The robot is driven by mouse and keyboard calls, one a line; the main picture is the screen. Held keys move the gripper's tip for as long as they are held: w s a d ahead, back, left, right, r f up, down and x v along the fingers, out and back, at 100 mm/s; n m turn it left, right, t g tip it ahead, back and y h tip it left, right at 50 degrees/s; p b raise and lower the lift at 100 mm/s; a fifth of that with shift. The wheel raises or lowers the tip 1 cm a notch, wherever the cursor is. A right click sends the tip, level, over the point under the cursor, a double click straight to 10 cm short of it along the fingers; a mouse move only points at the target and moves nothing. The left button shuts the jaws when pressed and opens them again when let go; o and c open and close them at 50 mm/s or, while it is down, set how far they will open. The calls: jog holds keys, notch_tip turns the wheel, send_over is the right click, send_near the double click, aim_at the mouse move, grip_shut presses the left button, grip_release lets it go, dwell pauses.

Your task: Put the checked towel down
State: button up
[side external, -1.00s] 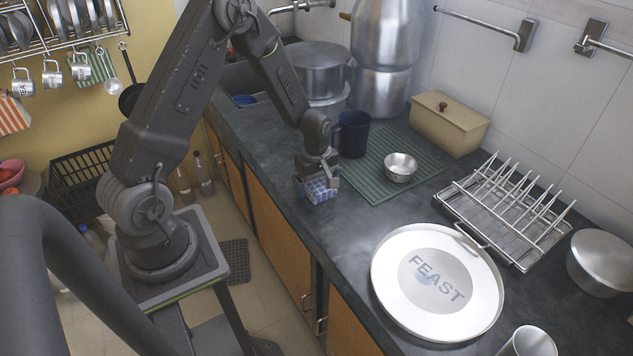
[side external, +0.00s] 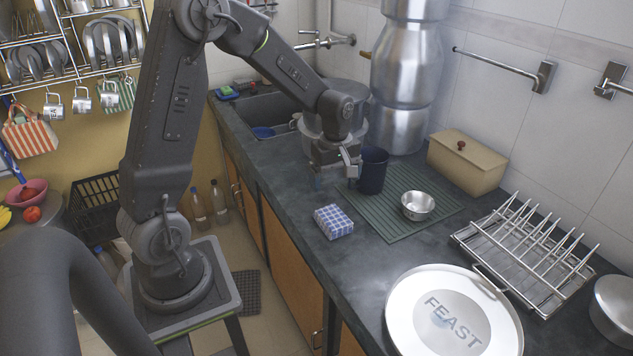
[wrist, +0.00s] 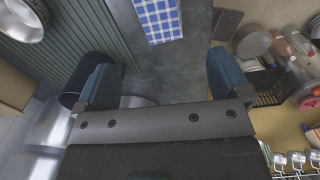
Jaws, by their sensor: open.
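The blue-and-white checked towel (side external: 333,222) lies folded on the dark countertop, left of the green ribbed mat. It also shows at the top of the wrist view (wrist: 158,18). My gripper (side external: 337,178) is open and empty, above the counter and behind the towel, clear of it. In the wrist view its two blue-grey fingers (wrist: 160,82) stand wide apart with bare counter between them.
A dark blue mug (side external: 373,171) stands close beside my gripper. A steel bowl (side external: 418,206) sits on the green mat (side external: 394,230). A tan lidded box (side external: 465,165), a dish rack (side external: 525,250) and a round FEAST tray (side external: 400,318) lie to the right. The sink (side external: 262,115) is behind.

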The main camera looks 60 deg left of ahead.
jog(key=s+d+r+m+t, duration=0.3)
jog(key=s+d+r+m, duration=0.4)
jog(key=r, duration=0.4)
jog(key=s+d+r+m+t, duration=0.1)
jog(key=s+d+r+m, duration=0.1)
jog(key=s+m, duration=0.3)
jog(key=s+d+r+m+t, duration=0.1)
jog(key=s+d+r+m, duration=0.2)
jog(key=s+d+m, duration=0.1)
jog(key=shift+s+d+m, duration=0.3)
jog(key=shift+s+m, duration=0.3)
jog(key=shift+s, duration=0.3)
jog(key=shift+o, duration=0.5)
